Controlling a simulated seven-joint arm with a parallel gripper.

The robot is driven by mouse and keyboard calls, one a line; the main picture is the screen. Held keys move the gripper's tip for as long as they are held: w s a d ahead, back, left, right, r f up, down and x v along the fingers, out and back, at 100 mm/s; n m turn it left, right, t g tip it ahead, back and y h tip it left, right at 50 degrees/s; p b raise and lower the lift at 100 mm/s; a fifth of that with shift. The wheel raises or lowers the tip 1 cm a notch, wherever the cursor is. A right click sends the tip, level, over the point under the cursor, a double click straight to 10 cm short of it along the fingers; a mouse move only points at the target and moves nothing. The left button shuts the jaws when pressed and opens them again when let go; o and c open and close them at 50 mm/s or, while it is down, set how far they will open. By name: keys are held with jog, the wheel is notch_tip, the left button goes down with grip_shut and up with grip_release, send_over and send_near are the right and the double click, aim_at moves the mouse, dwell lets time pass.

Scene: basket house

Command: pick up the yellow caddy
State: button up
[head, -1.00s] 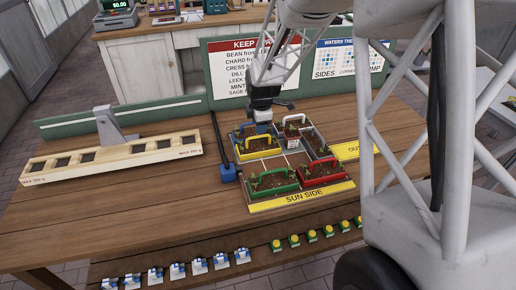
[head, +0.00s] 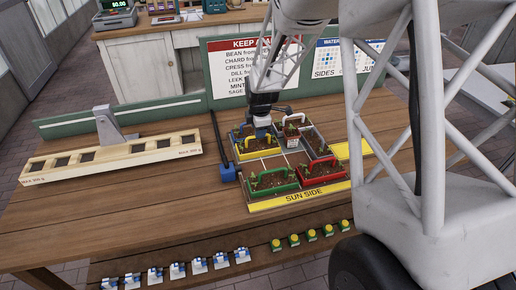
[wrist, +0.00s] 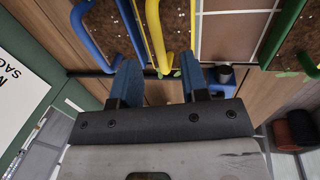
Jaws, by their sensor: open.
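The yellow caddy (head: 262,155) holds dark soil and small plants and stands in the tray's left back part, behind the green caddy (head: 273,186). Its raised yellow handle (wrist: 155,35) shows in the wrist view. My gripper (head: 263,132) is over the yellow caddy from above. In the wrist view the two blue fingers of my gripper (wrist: 160,72) are apart, with the near end of the yellow handle between their tips in the picture. I cannot tell how deep the handle sits between them. Nothing is held.
A blue handle (wrist: 92,35) runs close beside the left finger. A white-handled caddy (head: 294,120) and a red caddy (head: 325,172) share the tray (head: 300,197). A blue block (head: 228,172) on a dark rod lies left of it. A wooden balance beam (head: 110,158) stands further left.

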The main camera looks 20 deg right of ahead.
aim_at(258, 143)
jog(key=shift+w+f, duration=0.25)
jog(key=shift+f, duration=0.95)
jog(key=shift+w+f, duration=0.25)
jog(key=shift+f, duration=0.95)
grip_shut()
